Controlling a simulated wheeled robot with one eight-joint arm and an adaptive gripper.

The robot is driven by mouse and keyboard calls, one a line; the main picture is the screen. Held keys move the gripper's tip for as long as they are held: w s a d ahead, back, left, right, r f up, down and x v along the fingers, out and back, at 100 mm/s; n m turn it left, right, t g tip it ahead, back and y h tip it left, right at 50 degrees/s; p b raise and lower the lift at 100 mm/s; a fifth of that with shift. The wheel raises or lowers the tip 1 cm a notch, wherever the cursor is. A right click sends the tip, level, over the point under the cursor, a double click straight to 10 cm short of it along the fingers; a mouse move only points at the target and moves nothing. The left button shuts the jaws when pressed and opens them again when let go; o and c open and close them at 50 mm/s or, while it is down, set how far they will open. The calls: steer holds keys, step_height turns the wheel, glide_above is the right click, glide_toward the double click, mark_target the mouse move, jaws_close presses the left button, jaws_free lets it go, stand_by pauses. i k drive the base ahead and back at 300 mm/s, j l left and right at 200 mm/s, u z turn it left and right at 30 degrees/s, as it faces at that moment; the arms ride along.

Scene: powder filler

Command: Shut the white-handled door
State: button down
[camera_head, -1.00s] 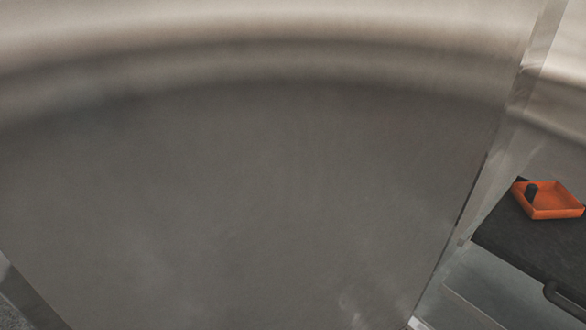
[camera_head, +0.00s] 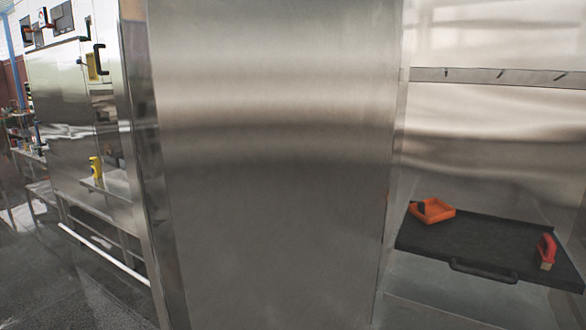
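A tall brushed-steel panel (camera_head: 275,170) stands upright in the middle of the view, very close. It has a narrow, shiny vertical edge on its left. I cannot tell whether it is the door or a fixed wall, and no white handle shows on its face. A long white bar (camera_head: 104,256) runs low at the left, beside a steel machine; I cannot tell whether it is a handle. My gripper is not in view.
Right of the panel is an open steel bay with a black tray (camera_head: 470,240), an orange dish (camera_head: 432,210) and a red-handled brush (camera_head: 546,251). At left stand a steel machine with black handles (camera_head: 99,60) and a yellow bottle (camera_head: 95,167). Dark floor (camera_head: 60,295) is clear at lower left.

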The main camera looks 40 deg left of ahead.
mark_target(258, 137)
steer(key=k+j, duration=0.15)
steer(key=j, duration=0.2)
steer(key=k+j+z, duration=0.1)
steer(key=j, duration=0.25)
steer(key=k+j, duration=0.2)
steer(key=k+j+z, duration=0.1)
steer(key=j, duration=0.35)
steer(key=k+j, duration=0.1)
steer(key=j, duration=0.3)
steer(key=k+j, duration=0.1)
steer(key=j, duration=0.25)
steer(key=k+j, duration=0.1)
steer(key=j, duration=0.3)
steer(key=k+j+z, duration=0.1)
steer(key=j, duration=0.25)
steer(key=k+j, duration=0.1)
steer(key=j, duration=0.3)
